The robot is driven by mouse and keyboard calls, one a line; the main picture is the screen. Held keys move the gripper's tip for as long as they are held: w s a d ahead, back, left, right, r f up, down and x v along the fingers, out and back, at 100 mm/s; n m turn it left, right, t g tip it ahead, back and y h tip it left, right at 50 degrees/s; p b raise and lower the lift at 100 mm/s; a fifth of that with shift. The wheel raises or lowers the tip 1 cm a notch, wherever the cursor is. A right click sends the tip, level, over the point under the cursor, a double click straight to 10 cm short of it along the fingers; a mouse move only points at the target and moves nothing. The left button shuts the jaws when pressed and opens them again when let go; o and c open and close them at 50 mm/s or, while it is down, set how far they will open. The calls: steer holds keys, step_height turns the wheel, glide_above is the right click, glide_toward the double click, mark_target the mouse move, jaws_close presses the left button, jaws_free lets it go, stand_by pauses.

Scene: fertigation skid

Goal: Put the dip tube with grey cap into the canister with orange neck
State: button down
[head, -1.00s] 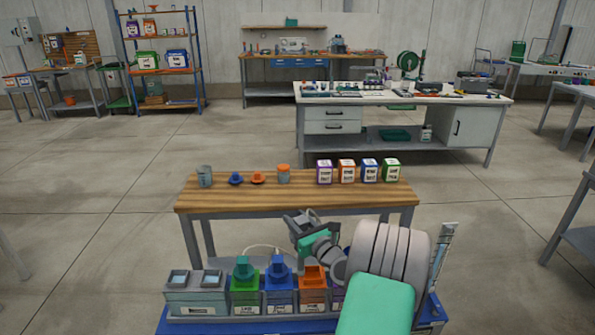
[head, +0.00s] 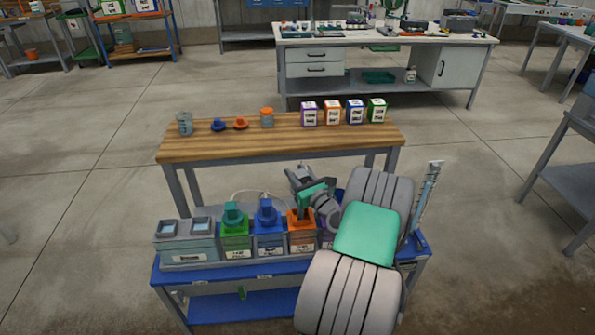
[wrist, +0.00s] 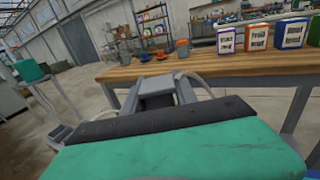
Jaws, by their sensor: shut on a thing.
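The canister with orange neck (head: 301,239) stands in the row on the blue skid, right of the blue canister. My gripper (head: 299,176) is beyond and above that row, in front of the wooden bench. It is shut on a small grey piece, which fits the grey cap of the dip tube; the piece (wrist: 156,101) shows only partly between the grey fingers in the wrist view. The tube below the cap is hidden. A green part of my wrist overlaps the top of the orange-necked canister in the head view, so its opening is hidden.
A green canister (head: 235,237), a blue canister (head: 269,243) and a grey double tank (head: 187,251) stand to the left on the skid (head: 215,272). A wooden bench (head: 230,145) behind holds small containers and several boxes. A tall clear column (head: 430,195) stands at the right.

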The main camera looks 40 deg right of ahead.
step_height(320, 180, down, 10)
steer(key=b, duration=0.7)
steer(key=shift+f, duration=0.25)
steer(key=c, duration=0.9)
jaws_free()
steer(key=shift+s, duration=0.1)
steer(key=v, duration=0.7)
steer(key=shift+s, duration=0.4)
